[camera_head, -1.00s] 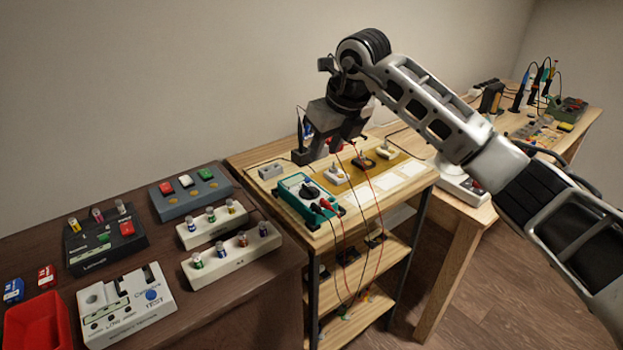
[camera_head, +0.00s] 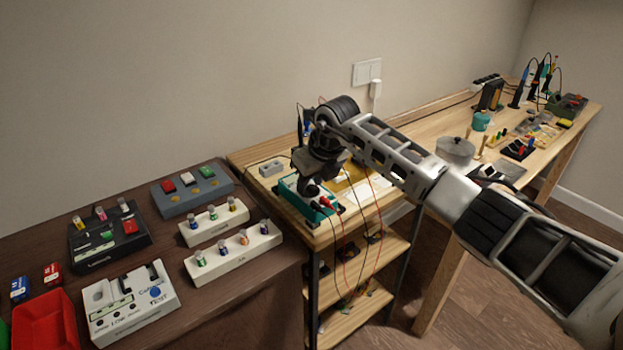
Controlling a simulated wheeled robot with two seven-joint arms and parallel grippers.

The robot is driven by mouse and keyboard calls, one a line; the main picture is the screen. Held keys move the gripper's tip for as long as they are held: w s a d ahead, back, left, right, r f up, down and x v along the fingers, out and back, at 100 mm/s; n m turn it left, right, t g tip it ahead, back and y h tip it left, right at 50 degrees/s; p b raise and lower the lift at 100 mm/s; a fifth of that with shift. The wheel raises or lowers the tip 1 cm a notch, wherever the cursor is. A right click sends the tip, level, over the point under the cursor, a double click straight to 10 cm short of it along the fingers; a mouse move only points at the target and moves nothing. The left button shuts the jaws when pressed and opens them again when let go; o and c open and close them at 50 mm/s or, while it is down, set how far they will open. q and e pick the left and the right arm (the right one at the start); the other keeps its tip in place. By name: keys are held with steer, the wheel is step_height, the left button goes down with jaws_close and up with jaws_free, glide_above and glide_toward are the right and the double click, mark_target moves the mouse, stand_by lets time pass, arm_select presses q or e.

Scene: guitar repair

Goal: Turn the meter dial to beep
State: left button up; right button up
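The meter (camera_head: 290,196) is a teal box with a dark face, lying on the wooden shelf unit's top, left of centre in the head view. My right gripper (camera_head: 310,187) is low over the meter, at its dial. The gripper and wrist hide the dial and most of the face, so the dial's setting does not show. Whether the fingers touch or grip the dial cannot be told. Red and black leads (camera_head: 326,202) plug into the meter's near right side and hang down over the shelves. My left gripper is not in view.
A small grey block (camera_head: 271,168) sits behind the meter. The dark table at left holds a white tester (camera_head: 128,304), battery racks (camera_head: 233,252), a button box (camera_head: 191,188) and a red tray (camera_head: 44,322). A long workbench (camera_head: 437,131) with tools and a pot runs back right.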

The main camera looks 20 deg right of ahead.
jaws_close()
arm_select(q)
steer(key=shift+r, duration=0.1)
